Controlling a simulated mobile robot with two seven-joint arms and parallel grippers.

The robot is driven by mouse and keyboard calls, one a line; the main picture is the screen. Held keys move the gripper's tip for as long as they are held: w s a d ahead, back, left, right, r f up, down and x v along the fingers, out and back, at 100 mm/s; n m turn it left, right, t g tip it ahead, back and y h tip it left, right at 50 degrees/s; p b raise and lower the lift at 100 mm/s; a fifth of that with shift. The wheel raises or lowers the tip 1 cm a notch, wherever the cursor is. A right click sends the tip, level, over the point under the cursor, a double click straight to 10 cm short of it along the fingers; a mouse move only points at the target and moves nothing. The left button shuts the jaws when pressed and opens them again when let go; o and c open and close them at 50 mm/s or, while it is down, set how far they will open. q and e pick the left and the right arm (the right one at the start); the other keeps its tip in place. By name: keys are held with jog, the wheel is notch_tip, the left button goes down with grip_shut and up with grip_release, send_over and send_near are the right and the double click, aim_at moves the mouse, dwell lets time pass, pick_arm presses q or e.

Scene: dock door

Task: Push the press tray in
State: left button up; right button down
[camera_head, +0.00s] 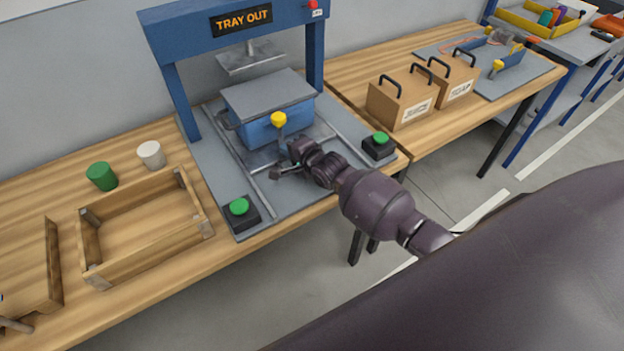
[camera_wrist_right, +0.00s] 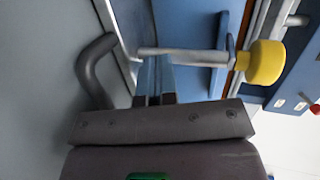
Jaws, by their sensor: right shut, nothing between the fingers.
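The press (camera_head: 180,75) is a blue frame with a sign reading TRAY OUT. Its tray (camera_head: 262,128) is a blue block with a grey top, between two rails under the raised press plate. A yellow knob (camera_head: 279,119) on a metal rod stands at the tray's front; it also shows in the right wrist view (camera_wrist_right: 265,62). My right gripper (camera_head: 277,174) is shut and empty, low in front of the tray. In the right wrist view its fingers (camera_wrist_right: 154,85) point at the blue front, close to the rod; contact cannot be told. My left gripper is not in view.
Green buttons on black boxes flank the rails at left (camera_head: 239,207) and right (camera_head: 380,138). A wooden crate (camera_head: 150,257), a green cup (camera_head: 101,176) and a white cup (camera_head: 151,155) stand left. Two handled boxes (camera_head: 398,104) (camera_head: 458,82) stand right.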

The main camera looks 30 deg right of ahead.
aim_at(272, 130)
jog(key=w+b, duration=0.1)
jog(key=w, duration=0.2)
jog(key=w+b, duration=0.1)
jog(key=w, duration=0.2)
jog(key=w+b, duration=0.1)
jog(key=w, duration=0.2)
jog(key=shift+w+a+f, duration=0.1)
jog(key=shift+a+f, duration=0.1)
jog(key=shift+a, duration=0.2)
jog(key=shift+w, duration=0.25)
jog(key=shift+r+b, duration=0.2)
jog(key=shift+b, duration=0.1)
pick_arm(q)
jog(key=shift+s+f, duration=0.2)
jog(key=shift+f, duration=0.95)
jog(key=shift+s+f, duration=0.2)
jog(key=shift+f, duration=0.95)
pick_arm(e)
jog(key=shift+w+r, duration=0.15)
jog(key=shift+r, duration=0.1)
